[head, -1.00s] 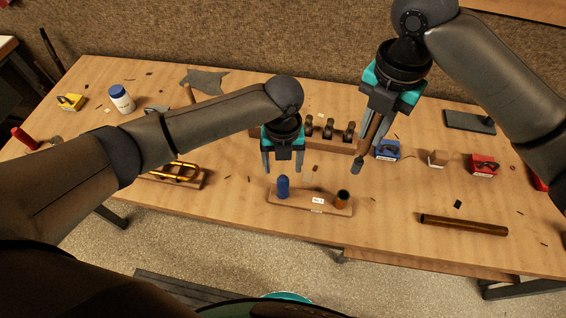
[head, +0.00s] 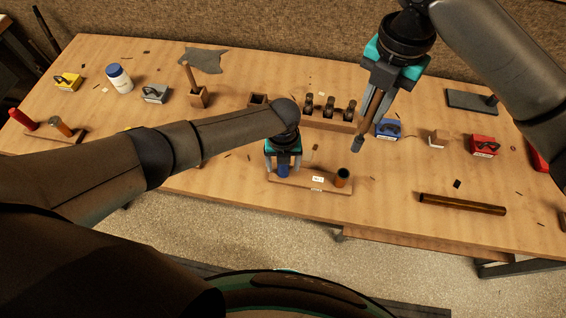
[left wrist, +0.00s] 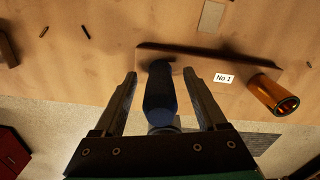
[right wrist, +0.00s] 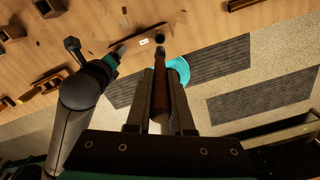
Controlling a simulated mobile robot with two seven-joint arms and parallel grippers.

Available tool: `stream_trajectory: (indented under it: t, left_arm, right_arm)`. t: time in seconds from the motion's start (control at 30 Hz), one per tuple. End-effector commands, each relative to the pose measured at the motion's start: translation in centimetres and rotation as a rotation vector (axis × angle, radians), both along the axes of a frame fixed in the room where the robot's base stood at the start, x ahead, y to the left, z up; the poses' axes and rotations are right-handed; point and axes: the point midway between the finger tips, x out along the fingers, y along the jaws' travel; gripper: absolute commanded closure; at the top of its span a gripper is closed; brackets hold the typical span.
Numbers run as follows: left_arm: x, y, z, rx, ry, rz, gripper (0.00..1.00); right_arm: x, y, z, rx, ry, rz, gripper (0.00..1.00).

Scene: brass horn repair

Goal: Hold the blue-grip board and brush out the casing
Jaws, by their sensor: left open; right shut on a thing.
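The board (head: 305,182) lies flat near the table's front edge, with a label reading No 1. Its blue grip (head: 283,171) stands upright at the left end, and the brass casing (head: 342,177) stands at the right end with its open mouth up. My left gripper (head: 283,165) is open, its fingers on either side of the blue grip. In the left wrist view the blue grip (left wrist: 160,95) sits between the fingers with gaps showing. My right gripper (head: 372,112) is shut on a brush (right wrist: 161,90) with a brown handle and dark tip, above and beyond the casing.
A block with several dark pieces (head: 330,122) stands behind the board. A blue box (head: 388,130), a red box (head: 484,146) and a long brass tube (head: 462,204) lie to the right. Bare table surrounds the casing's right side.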

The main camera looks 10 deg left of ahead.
Motion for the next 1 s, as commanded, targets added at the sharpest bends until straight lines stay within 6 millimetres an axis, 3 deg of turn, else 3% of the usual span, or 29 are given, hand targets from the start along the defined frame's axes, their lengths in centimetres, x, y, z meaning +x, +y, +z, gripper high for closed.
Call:
stream_trajectory:
  t: [0.37, 1.0]
  left_arm:
    - [-0.03, 0.03, -0.28, 0.001, 0.0, 0.0, 0.28]
    - [0.0, 0.04, -0.24, 0.001, 0.0, 0.0, 1.0]
  right_arm:
    - [0.01, 0.0, 0.02, 0.0, 0.0, 0.0, 1.0]
    - [0.0, 0.0, 0.01, 0.0, 0.0, 0.0, 1.0]
